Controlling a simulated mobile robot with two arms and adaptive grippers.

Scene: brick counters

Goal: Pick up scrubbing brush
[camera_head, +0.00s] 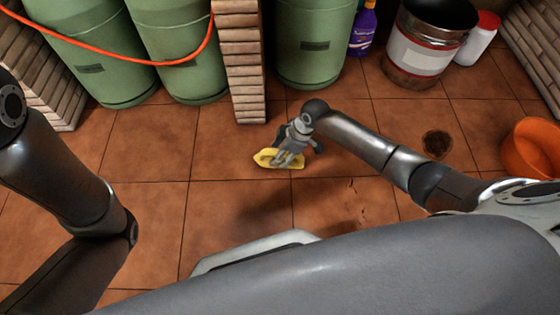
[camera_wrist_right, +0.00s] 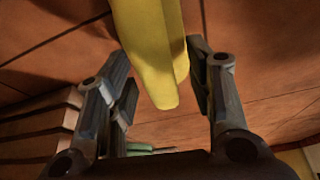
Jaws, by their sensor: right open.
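A yellow scrubbing brush (camera_head: 265,157) lies on the tiled floor in front of the brick pillar. In the right wrist view, the yellow brush (camera_wrist_right: 148,40) comes in from the top, and its rounded end is between the two fingers. My right gripper (camera_head: 290,156) is low over the brush and covers part of it. In the wrist view, this gripper (camera_wrist_right: 160,70) is open, with gaps on both sides of the brush. The bristles cannot be made out. My left arm shows at the left, but its gripper is out of view.
A brick pillar (camera_head: 243,75) stands just behind the brush. Green gas cylinders (camera_head: 312,50), a purple bottle (camera_head: 363,32), a metal bucket (camera_head: 420,50) and a white container (camera_head: 477,42) stand at the back. An orange bucket (camera_head: 535,150) is at the right. Floor left of the brush is clear.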

